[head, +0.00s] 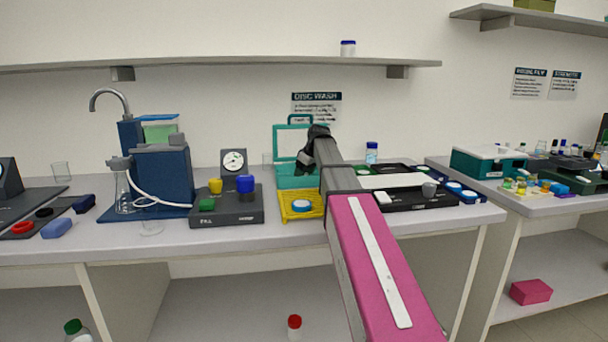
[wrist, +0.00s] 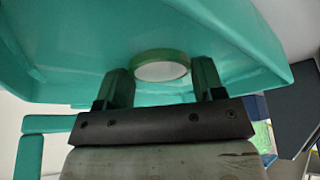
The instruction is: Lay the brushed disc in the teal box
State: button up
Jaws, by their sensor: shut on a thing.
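The teal box (head: 290,183) stands open at the back of the bench, its framed lid (head: 288,142) raised behind it. In the wrist view its teal walls (wrist: 70,50) fill the upper picture. My gripper (head: 306,168) is at the box's right part, partly hidden by my arm. In the wrist view my gripper (wrist: 162,82) is shut on the brushed disc (wrist: 161,71), which shows a pale round face and a greenish rim between the fingers. I cannot tell whether the disc touches the box floor. The disc is hidden in the head view.
A yellow tray (head: 286,213) with a blue-and-white round piece is in front of the box. A dark device (head: 228,218) with coloured caps stands left, black trays (head: 410,204) right. Another teal case (head: 475,160) sits on the right bench. A shelf (head: 220,61) runs above.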

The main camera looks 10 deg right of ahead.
jog(key=shift+f, duration=0.3)
jog(key=shift+s+f, duration=0.2)
jog(key=shift+f, duration=0.3)
jog(key=o, duration=0.9)
jog(key=shift+s, duration=0.15)
jog(key=shift+s+a+f, duration=0.1)
jog(key=shift+c, duration=0.4)
jog(key=shift+r, duration=0.35)
jog(key=shift+o, duration=0.5)
jog(key=w+v, duration=0.1)
jog(key=v, duration=1.1)
jog(key=shift+r, duration=0.5)
